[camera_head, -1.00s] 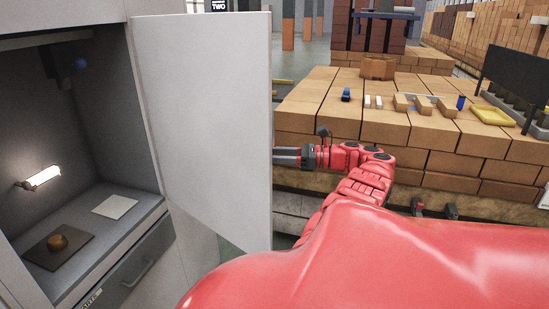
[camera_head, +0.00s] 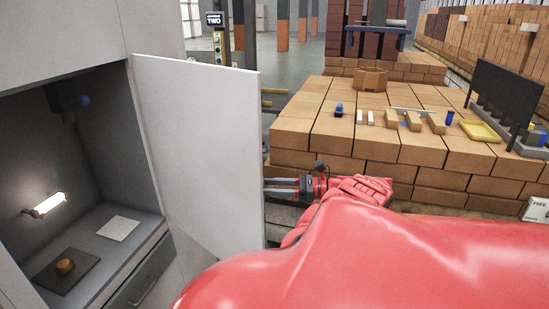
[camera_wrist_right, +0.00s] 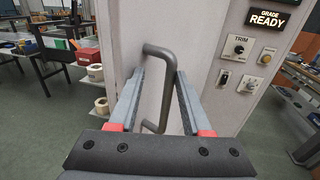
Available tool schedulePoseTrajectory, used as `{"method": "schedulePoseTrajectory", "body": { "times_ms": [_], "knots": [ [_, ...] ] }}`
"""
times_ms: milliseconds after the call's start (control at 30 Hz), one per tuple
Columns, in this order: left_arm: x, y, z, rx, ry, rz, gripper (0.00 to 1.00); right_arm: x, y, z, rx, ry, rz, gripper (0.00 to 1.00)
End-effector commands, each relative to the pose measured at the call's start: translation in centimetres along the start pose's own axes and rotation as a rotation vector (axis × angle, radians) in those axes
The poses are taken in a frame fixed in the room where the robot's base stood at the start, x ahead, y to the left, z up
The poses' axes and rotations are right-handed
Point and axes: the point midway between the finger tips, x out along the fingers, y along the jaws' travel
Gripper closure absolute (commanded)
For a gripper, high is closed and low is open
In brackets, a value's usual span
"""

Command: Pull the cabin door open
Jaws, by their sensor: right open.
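The white cabin door (camera_head: 205,150) stands open, swung out from the cabin on the left in the head view. Its outer face shows in the wrist view (camera_wrist_right: 128,40), with a grey bar handle (camera_wrist_right: 168,85). My right gripper (camera_wrist_right: 160,72) is open, with one finger on each side of the handle; I cannot tell whether either finger touches it. In the head view my right gripper (camera_head: 268,187) reaches the door's right edge from the far side, and the door hides the fingertips and handle. My left gripper is not in view.
The cabin has a lit lamp (camera_head: 47,206), a drawer (camera_head: 142,275) and a small brown knob-like piece (camera_head: 65,266) on a dark plate. A brick bench (camera_head: 350,150) with small items stands right of the door. A control panel (camera_wrist_right: 255,50) sits right of the handle.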

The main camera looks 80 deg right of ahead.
Motion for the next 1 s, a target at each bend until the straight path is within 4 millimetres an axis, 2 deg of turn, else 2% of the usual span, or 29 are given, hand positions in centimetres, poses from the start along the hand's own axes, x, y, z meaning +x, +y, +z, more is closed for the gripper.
{"method": "schedulePoseTrajectory", "body": {
  "times_ms": [33, 100, 133, 300, 633, 800, 1000],
  "knots": [
    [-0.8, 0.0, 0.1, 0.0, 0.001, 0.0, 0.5, 0.1, 0.6, -0.2, 0.0, -0.007, 0.003, 0.53],
    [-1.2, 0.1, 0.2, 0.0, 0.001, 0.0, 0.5, 0.2, 1.6, 0.0, -0.004, -0.015, 0.012, 0.53],
    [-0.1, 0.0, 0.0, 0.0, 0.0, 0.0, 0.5, 0.0, 2.0, 0.6, -0.001, -0.013, 0.009, 0.53],
    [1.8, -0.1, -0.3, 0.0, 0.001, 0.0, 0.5, -0.4, 4.1, 1.0, -0.002, -0.012, 0.01, 0.53],
    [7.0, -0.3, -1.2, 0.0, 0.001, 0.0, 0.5, -1.5, 9.1, 1.7, 0.0, -0.011, 0.008, 0.53],
    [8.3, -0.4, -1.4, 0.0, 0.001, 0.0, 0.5, -1.9, 11.1, 1.5, -0.001, -0.01, 0.009, 0.53],
    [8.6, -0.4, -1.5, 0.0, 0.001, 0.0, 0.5, -2.1, 11.9, 1.1, -0.001, -0.008, 0.01, 0.53]
  ]
}}
